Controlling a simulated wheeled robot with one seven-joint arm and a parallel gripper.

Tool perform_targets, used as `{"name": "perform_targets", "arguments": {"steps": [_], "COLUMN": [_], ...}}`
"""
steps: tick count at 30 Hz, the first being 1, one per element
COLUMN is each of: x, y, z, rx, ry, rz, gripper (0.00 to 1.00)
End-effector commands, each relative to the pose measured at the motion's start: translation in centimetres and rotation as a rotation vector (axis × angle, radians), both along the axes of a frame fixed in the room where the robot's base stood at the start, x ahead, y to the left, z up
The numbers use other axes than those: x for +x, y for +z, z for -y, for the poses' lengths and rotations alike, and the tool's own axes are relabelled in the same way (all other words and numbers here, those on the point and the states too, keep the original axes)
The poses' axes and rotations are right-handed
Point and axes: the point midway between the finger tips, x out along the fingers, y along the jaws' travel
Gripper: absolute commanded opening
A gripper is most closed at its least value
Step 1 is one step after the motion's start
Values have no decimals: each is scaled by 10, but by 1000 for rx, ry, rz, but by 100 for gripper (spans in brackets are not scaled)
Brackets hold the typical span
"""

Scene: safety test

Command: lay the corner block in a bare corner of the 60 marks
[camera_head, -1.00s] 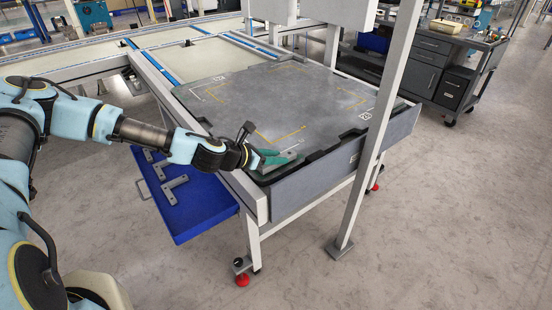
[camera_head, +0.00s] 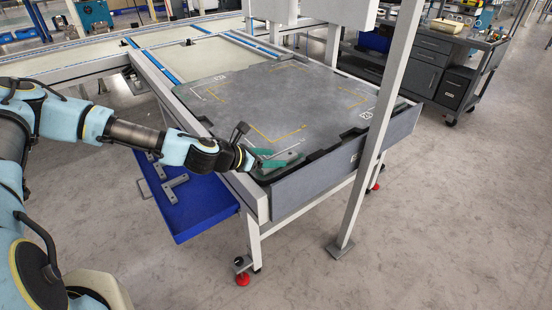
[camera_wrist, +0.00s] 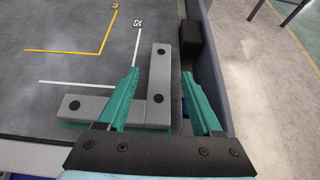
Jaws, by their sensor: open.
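The corner block (camera_wrist: 158,80) is a grey L-shaped piece with dark round spots. It lies flat on the dark grey plate (camera_wrist: 60,65), at the plate's near corner. In the wrist view a thin green line shows along parts of its outer edges. My gripper (camera_wrist: 159,76) is open, its two teal fingers on either side of the block's long arm, with a visible gap at each side. In the head view my gripper (camera_head: 281,158) is low over the same corner. White marks (camera_wrist: 137,45) with a number that looks like 52 and yellow marks (camera_wrist: 105,38) lie further inward.
A blue tray (camera_head: 185,222) beside the table holds more grey L-shaped blocks (camera_head: 174,185). A dark raised stop (camera_wrist: 190,40) and the table's grey side wall (camera_wrist: 215,60) stand close to the right finger. A pale upright post (camera_head: 378,140) stands right of the plate.

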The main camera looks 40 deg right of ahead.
Motion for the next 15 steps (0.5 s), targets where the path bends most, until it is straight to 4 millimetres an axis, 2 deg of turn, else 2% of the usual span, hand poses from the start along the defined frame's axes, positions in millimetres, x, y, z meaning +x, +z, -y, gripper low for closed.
{"name": "perform_targets", "arguments": {"steps": [9,15], "x": [5,5], "y": [32,45], "z": [-59,-81], "rx": [0,0], "ry": [2,1], "rz": [2,3], "gripper": [67,67]}}
